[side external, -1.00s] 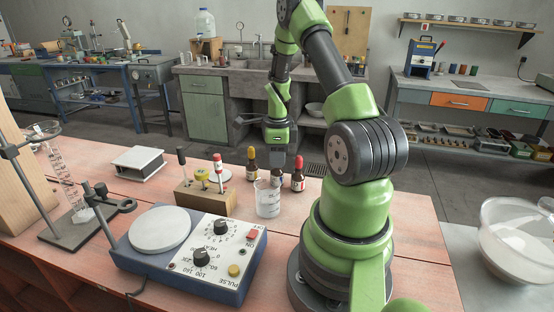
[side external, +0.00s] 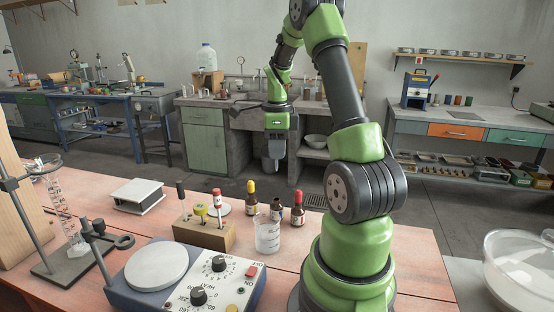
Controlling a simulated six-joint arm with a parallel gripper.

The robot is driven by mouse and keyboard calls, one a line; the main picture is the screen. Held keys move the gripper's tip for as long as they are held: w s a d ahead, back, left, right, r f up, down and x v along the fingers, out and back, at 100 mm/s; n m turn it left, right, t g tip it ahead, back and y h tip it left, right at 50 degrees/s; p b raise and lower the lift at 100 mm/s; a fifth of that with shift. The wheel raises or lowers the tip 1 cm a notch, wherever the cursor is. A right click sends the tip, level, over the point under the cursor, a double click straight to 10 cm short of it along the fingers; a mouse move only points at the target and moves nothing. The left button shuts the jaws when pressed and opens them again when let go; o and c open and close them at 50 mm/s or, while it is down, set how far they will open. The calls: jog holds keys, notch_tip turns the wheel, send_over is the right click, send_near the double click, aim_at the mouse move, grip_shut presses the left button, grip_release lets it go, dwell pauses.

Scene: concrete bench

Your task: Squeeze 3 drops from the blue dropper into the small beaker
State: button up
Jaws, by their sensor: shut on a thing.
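The small beaker (side external: 267,236) is clear glass with white markings and stands on the bench in front of the bottles. The middle dark bottle (side external: 276,211) has an open neck with no dropper top on it. My gripper (side external: 272,165) is above and behind this bottle, clear of it, and shut on what must be its dropper. The dropper is barely visible at the fingertips, and I cannot make out its blue colour or its tip. I see no drops.
A yellow-topped bottle (side external: 252,200) and a red-topped bottle (side external: 297,210) flank the open one. A wooden rack (side external: 205,233) with upright tools stands left of the beaker. A hotplate (side external: 180,280) is in front, and a glass bowl (side external: 520,265) is far right.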

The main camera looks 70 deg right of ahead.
jog(key=shift+r, duration=1.6)
jog(key=w+a+n, duration=0.4)
jog(key=a+n, duration=0.4)
jog(key=n, duration=0.3)
jog(key=w+a+n, duration=0.4)
jog(key=a+n, duration=0.5)
jog(key=n, duration=0.2)
jog(key=w+a+n, duration=0.3)
jog(key=a+n, duration=0.6)
jog(key=n, duration=0.2)
jog(key=shift+w+a+r, duration=0.15)
jog(key=shift+w+r, duration=0.05)
jog(key=shift+w, duration=0.2)
